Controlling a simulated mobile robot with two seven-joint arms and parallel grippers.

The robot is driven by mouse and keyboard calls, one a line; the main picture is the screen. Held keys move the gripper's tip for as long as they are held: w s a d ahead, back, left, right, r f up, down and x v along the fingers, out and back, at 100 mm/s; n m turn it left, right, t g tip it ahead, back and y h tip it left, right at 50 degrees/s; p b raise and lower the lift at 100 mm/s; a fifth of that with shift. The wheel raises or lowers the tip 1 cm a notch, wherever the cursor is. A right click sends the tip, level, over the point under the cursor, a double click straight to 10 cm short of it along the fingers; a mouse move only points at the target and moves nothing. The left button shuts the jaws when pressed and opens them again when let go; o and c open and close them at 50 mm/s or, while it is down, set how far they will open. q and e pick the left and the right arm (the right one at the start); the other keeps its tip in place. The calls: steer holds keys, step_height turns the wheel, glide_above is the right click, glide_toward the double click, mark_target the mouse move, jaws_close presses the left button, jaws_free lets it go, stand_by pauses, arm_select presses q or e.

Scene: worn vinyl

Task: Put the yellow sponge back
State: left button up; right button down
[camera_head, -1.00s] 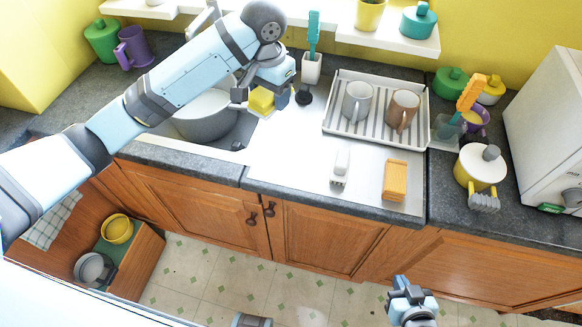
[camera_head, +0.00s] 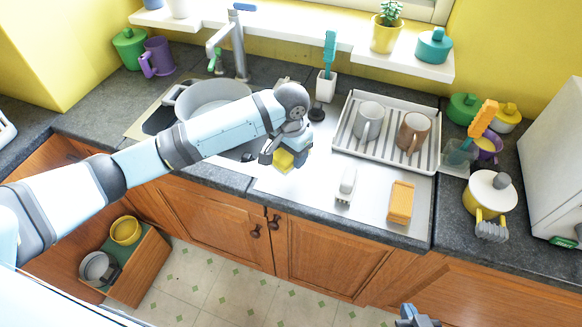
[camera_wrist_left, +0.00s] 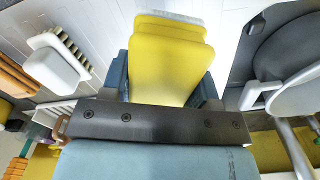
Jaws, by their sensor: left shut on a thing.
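My left gripper (camera_head: 287,156) is shut on the yellow sponge (camera_head: 284,162) and holds it above the left part of the steel drainboard (camera_head: 310,205), beside the sink. In the left wrist view the sponge (camera_wrist_left: 168,62) sits between both fingers, its broad yellow face toward the camera and a pale strip at its far end. My right gripper (camera_head: 417,316) shows only partly at the bottom edge, low in front of the cabinets; its fingers cannot be made out.
A white brush (camera_head: 346,185) and an orange block (camera_head: 401,202) lie on the drainboard. Behind them stands a dish rack (camera_head: 387,152) with two mugs, and a white holder (camera_head: 326,87) with a teal brush. A grey pot (camera_head: 205,98) is in the sink. Drainboard around the white brush is clear.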

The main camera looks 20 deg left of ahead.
mark_target(291, 176)
arm_select(q)
step_height(291, 176, down, 6)
steer(key=shift+f, duration=0.15)
stand_by(0.3)
steer(key=shift+f, duration=0.15)
steer(key=o, duration=0.8)
step_height(291, 176, up, 12)
steer(key=shift+r+b, duration=0.2)
steer(key=shift+b, duration=0.15)
steer(key=shift+f, duration=0.1)
